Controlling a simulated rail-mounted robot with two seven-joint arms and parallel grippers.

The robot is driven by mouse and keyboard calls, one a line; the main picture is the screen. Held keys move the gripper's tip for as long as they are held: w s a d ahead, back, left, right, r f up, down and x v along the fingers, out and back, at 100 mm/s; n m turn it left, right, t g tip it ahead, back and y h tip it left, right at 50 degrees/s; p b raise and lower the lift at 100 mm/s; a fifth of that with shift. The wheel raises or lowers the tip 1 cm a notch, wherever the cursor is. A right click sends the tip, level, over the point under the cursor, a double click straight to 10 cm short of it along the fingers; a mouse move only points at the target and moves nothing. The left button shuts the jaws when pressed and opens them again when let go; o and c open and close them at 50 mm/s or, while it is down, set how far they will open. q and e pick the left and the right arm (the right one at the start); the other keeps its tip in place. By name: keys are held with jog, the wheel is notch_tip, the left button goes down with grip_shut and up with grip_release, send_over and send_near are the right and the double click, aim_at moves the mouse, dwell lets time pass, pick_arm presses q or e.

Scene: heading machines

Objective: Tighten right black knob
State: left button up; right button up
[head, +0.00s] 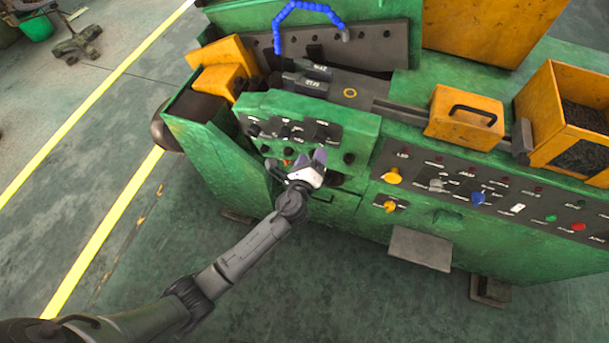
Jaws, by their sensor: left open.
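A black knob (348,158) sits at the lower right of the green control panel (362,128), in the head view. Several other black knobs are on the same panel, including one at the lower left (265,148) and a row above on dark plates. My left gripper (309,160) is open in front of the panel's lower edge, just left of the lower right knob. Its fingers point up at the panel and look empty. The gripper hides part of the panel's lower middle. I cannot tell whether it touches the panel. My right gripper is not in view.
A dark panel with coloured buttons and knobs, including a blue knob (478,199), lies to the right. Below it, a grey step plate (420,248) sticks out. An orange bin (567,118) stands at the right. Open floor lies at the left.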

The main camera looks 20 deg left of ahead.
pick_arm(q)
jog(key=s+d, duration=0.1)
jog(key=s, duration=0.6)
jog(key=shift+s+r+b, duration=0.25)
jog(key=shift+b, duration=0.05)
jog(key=s+a+f+n+g+y, duration=0.2)
jog(key=a+n+g+y, duration=0.15)
jog(key=n, duration=0.95)
jog(key=s+r+n+g+h+p, duration=0.2)
jog(key=s+n+g+p, duration=0.1)
jog(key=s, duration=0.6)
jog(key=s+r+n+g+h+p, duration=0.2)
jog(key=s+n+g+p, duration=0.1)
jog(key=s, duration=0.6)
jog(key=s+a+r+n+g+h+p, duration=0.1)
jog(key=s+r+n+g+h+p, duration=0.1)
jog(key=s, duration=0.7)
jog(key=shift+n+g+p, duration=0.75)
jog(key=shift+n+g, duration=0.15)
jog(key=shift+g, duration=0.05)
jog(key=shift+r, duration=0.1)
